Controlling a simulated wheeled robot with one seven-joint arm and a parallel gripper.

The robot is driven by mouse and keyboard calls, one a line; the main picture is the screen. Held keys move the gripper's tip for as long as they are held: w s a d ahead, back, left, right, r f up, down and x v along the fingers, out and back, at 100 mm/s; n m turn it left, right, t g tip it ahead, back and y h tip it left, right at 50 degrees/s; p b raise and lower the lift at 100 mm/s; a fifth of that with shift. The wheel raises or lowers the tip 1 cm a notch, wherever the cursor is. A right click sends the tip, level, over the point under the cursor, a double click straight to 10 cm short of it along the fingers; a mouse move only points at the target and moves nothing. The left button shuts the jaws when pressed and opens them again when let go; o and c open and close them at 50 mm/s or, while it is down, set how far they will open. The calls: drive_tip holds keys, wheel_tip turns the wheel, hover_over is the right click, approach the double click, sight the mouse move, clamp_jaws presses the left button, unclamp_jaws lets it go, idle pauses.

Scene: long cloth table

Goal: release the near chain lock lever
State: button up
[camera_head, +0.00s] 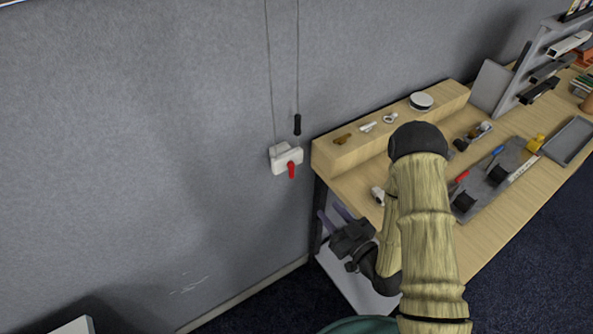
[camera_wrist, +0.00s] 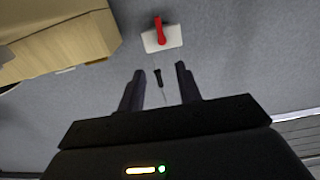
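The chain lock is a small white box (camera_head: 280,154) on the grey wall, left of the wooden table. Its red lever (camera_head: 291,170) hangs downward from the front of the box. In the wrist view the box (camera_wrist: 170,38) and red lever (camera_wrist: 158,30) show at the top, beyond the fingertips. A black pull handle (camera_head: 297,125) hangs on a cord just above the box. My gripper (camera_head: 331,213) is open and empty, below and to the right of the lock in the head view. Its two dark fingers (camera_wrist: 160,70) stand apart and touch nothing visible.
The wooden table (camera_head: 347,155) with a raised ledge stands right of the lock, its corner close to my gripper. Small parts, a grey tray (camera_head: 572,141) and tools lie on it. Two thin cords (camera_head: 270,60) run up the wall. The wall left of the lock is clear.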

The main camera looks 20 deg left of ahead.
drive_tip(key=shift+s+a, duration=0.1)
drive_tip(key=shift+s, duration=0.1)
drive_tip(key=shift+w, duration=0.2)
drive_tip(key=p, duration=0.6)
approach(293, 169)
drive_tip(key=x, duration=0.7)
drive_tip(key=shift+r, duration=0.1)
drive_tip(key=shift+w+a, duration=0.45)
drive_tip(key=shift+a, duration=0.1)
clamp_jaws()
